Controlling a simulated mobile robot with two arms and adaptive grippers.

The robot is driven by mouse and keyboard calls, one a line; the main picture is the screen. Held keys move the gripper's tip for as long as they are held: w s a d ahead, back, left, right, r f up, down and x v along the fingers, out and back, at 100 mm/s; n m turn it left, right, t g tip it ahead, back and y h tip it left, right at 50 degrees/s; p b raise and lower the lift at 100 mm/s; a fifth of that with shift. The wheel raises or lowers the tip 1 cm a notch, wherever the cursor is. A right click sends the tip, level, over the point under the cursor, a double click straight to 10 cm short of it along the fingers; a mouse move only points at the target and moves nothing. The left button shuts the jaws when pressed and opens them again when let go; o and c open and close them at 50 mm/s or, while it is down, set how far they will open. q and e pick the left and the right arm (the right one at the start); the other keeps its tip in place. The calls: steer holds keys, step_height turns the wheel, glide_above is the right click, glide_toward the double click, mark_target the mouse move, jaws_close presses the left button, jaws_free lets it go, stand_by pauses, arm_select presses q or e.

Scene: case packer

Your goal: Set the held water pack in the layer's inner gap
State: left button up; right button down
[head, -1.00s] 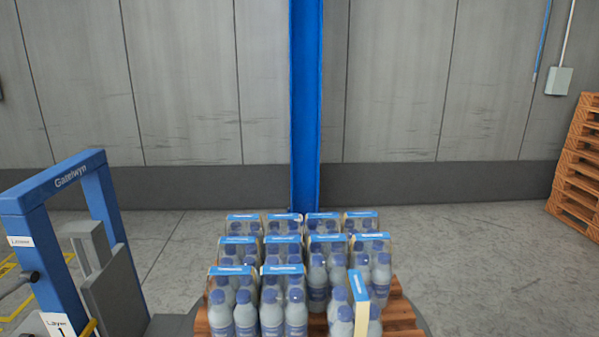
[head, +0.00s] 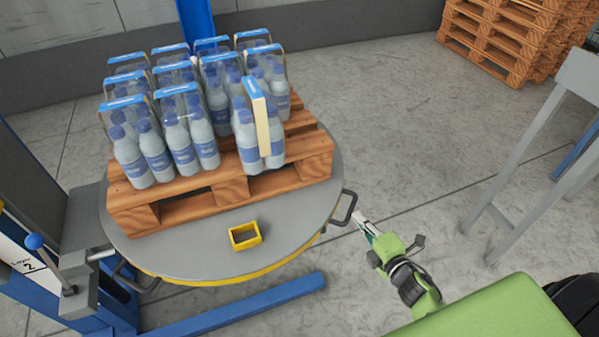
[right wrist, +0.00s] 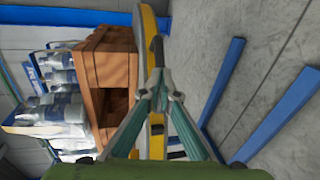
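Packs of blue-capped water bottles (head: 185,130) with blue top bands stand in rows on a wooden pallet (head: 230,186). One pack (head: 262,125) at the front right is turned, its blue and cream band running the other way from the others. The pallet sits on a round grey turntable (head: 292,217). My right gripper (head: 361,219) is at a dark handle (head: 347,207) on the turntable's right edge. In the right wrist view the fingers of this gripper (right wrist: 159,80) close together on the handle. It holds no water pack. My left gripper is out of view.
A small yellow box (head: 245,236) lies on the turntable in front of the pallet. A blue-knobbed lever (head: 38,243) stands at the left. A grey stand (head: 540,150) and stacked pallets (head: 505,38) are at the right. Open floor lies between them and the turntable.

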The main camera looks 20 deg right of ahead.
mark_target(284, 154)
step_height(284, 154, up, 15)
steer(key=w+a+n+t+y+b, duration=0.25)
steer(key=n+y, duration=0.25)
steer(key=n, duration=0.5)
steer(key=s+a+r+n+g+y, duration=0.3)
steer(key=s+a+r+n+y, duration=0.15)
steer(key=n, duration=0.95)
steer(key=shift+y, duration=0.25)
steer(key=p+x, duration=0.1)
steer(key=x, duration=0.3)
steer(key=p+x, duration=0.1)
steer(key=x, duration=0.4)
steer(key=p+x, duration=0.1)
steer(key=x, duration=0.3)
steer(key=shift+w+a+r+p, duration=0.25)
steer(key=shift+a+r+p, duration=0.05)
steer(key=shift+a+p, duration=0.1)
steer(key=shift+w+a+f, duration=0.1)
steer(key=shift+w+a, duration=0.1)
steer(key=shift+w, duration=0.15)
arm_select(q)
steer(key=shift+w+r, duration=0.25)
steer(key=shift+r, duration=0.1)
arm_select(e)
steer(key=b+x, duration=0.1)
steer(key=x, duration=0.6)
steer(key=shift+w+a+f+b, duration=0.15)
steer(key=shift+b, duration=0.25)
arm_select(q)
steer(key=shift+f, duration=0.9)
